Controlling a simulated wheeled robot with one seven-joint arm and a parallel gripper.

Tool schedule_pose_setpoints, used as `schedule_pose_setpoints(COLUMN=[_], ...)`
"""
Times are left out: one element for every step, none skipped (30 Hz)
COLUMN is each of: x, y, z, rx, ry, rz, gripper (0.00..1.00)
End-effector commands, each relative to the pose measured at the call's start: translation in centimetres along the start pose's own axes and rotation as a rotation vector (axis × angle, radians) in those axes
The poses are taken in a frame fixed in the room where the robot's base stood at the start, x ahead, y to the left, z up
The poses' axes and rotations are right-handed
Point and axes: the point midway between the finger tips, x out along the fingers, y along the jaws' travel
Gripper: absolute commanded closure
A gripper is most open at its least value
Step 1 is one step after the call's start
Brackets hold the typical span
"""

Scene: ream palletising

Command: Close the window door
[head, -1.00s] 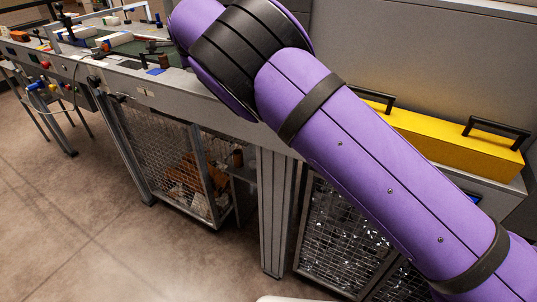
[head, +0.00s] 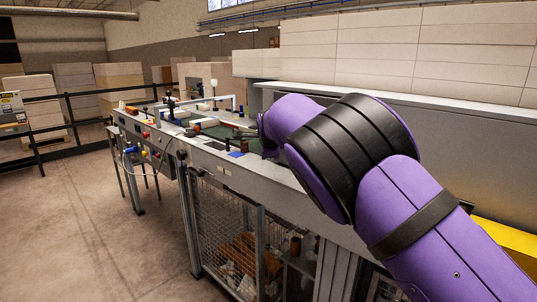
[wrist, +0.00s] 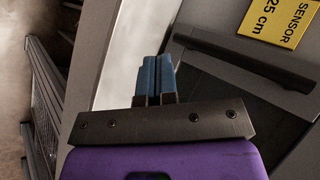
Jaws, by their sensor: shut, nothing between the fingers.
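My gripper (wrist: 156,78) has blue fingers, which are shut together and empty in the wrist view. Just right of the fingers is a dark bar handle (wrist: 245,62) on a grey panel (wrist: 200,14). I cannot tell whether the fingertips touch anything. A pale, smooth strip (wrist: 128,50), perhaps the window pane, lies behind and left of the fingers. I cannot tell for sure which part is the window door or how far it stands open. In the head view my purple arm reaches over the machine and hides part of it; the gripper does not show clearly there.
A yellow label (wrist: 282,20) reads "SENSOR 25 cm". The long grey machine (head: 225,172) has a mesh-fronted cage (head: 222,235) below. A yellow box (head: 508,238) is at the right. Stacked pale blocks (head: 410,45) stand behind. The floor (head: 95,225) at left is clear.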

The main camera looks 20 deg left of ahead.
Motion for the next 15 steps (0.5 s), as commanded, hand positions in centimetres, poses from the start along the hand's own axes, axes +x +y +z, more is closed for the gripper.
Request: schedule_pose_setpoints(x=[-0.7,-1.1,-1.6,-2.0,-2.5,-3.1,-3.6,-4.0,-4.7,-5.2,-5.6,-6.1,-6.5,-6.8,-7.1], y=[0.0,0.0,-0.1,0.0,0.0,0.0,0.0,0.0,0.0,0.0,0.0,0.0,0.0,0.0,0.0], z=[0.4,0.5,0.6,0.7,0.8,0.9,1.0,1.1,1.2,1.3,1.4,1.4,1.5,1.6,1.6], rx=[-0.001,-0.002,-0.001,-0.001,-0.001,-0.001,0.0,0.0,-0.001,-0.001,-0.002,-0.002,-0.002,-0.002,-0.002], ry=[-0.004,-0.004,-0.004,-0.004,-0.005,-0.005,-0.005,-0.006,-0.006,-0.006,-0.005,-0.004,-0.004,-0.005,-0.005], rz=[0.0,-0.001,-0.001,0.0,-0.001,0.0,0.0,0.0,0.0,0.0,0.0,0.0,0.001,0.001,0.001], gripper=[1.0,1.0,1.0,1.0,1.0,1.0,1.0,1.0,1.0,1.0,1.0,1.0,1.0,1.0,1.0])
